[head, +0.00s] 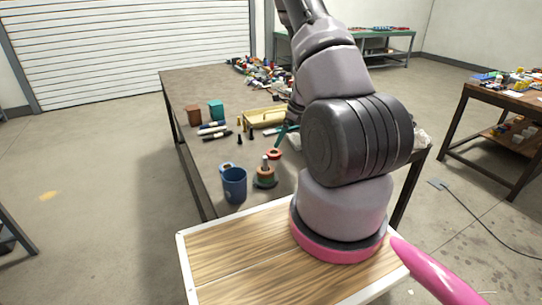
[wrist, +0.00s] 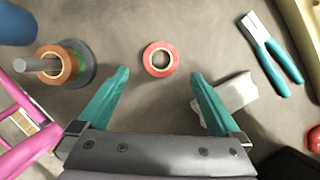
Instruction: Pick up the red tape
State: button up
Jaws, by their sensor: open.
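The red tape (wrist: 147,60) is a roll lying flat on the grey table in the wrist view, with bare table through its hole. In the head view the red tape (head: 274,154) sits near the table's front, right of the tape spindle. My gripper (wrist: 160,76) is open, with its teal fingers spread wide. The roll shows between and slightly beyond the fingertips, and nothing is held. In the head view my gripper is mostly hidden behind my arm; one teal finger (head: 282,135) shows just above the roll.
A spindle with copper-brown and dark rolls (wrist: 64,64) stands left of the tape. A blue mug (head: 234,184) is beside it. A white crumpled piece (wrist: 236,92) lies by the right finger. Teal-handled pliers (wrist: 272,54) lie to the right. Bare table surrounds the roll.

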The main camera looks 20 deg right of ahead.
jog(key=x, duration=0.7)
jog(key=shift+d+f, duration=0.1)
jog(key=shift+f, duration=0.15)
jog(key=c, duration=1.1)
